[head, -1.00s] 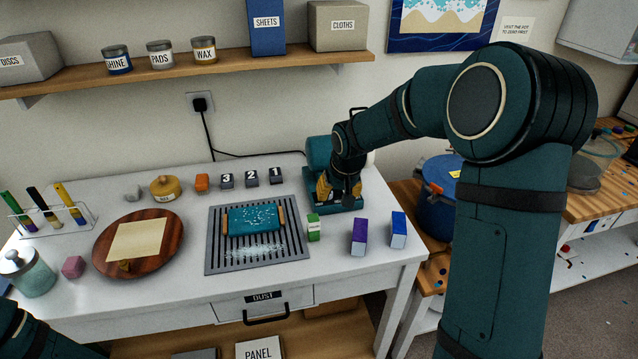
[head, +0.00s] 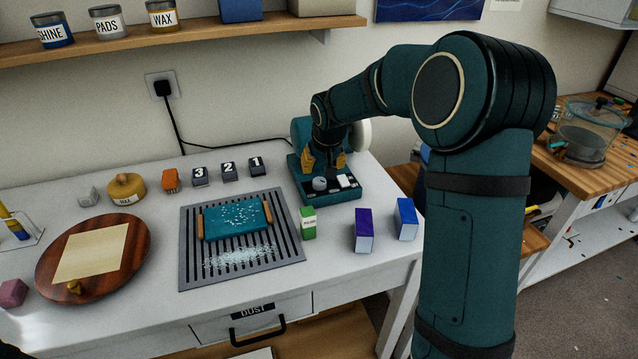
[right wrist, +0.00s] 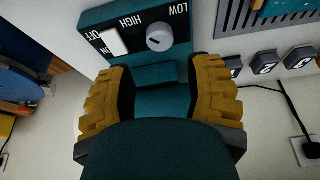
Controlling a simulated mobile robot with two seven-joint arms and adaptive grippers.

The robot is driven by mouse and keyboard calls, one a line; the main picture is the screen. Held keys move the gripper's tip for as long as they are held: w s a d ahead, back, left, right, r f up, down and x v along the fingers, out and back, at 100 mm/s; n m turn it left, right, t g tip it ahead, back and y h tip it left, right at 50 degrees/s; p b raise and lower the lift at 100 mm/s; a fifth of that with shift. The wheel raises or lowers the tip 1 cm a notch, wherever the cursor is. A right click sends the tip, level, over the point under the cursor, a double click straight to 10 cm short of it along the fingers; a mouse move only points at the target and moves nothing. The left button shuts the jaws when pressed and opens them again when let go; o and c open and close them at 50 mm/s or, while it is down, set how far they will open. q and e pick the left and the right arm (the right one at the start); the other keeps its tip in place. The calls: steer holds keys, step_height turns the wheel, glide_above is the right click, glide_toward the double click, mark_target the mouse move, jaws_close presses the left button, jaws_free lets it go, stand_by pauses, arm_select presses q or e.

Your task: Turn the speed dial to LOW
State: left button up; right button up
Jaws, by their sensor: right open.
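The speed dial (head: 320,183) is a round grey knob on the front panel of a teal machine (head: 334,195). In the right wrist view the dial (right wrist: 159,37) sits between the printed words HIGH and LOW, which appear upside down. A small mark shows on its face, but I cannot tell its setting surely. A white switch (right wrist: 115,42) stands beside it near OFF and ON. My right gripper (head: 324,162) is open, its yellow fingers spread above the machine just behind the dial, apart from it. The fingers (right wrist: 162,72) hold nothing. My left gripper is out of view.
A slatted grey tray (head: 187,270) with a teal block (head: 236,220) lies left of the machine. Green (head: 308,223), purple (head: 364,231) and blue (head: 405,219) boxes stand in front. Numbered blocks (head: 228,171) stand behind the tray. A wooden disc (head: 130,262) lies at left.

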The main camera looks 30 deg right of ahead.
mark_target(319, 180)
steer(key=b+x, duration=0.1)
steer(key=x, duration=0.7)
steer(key=shift+f, duration=0.1)
jaws_close()
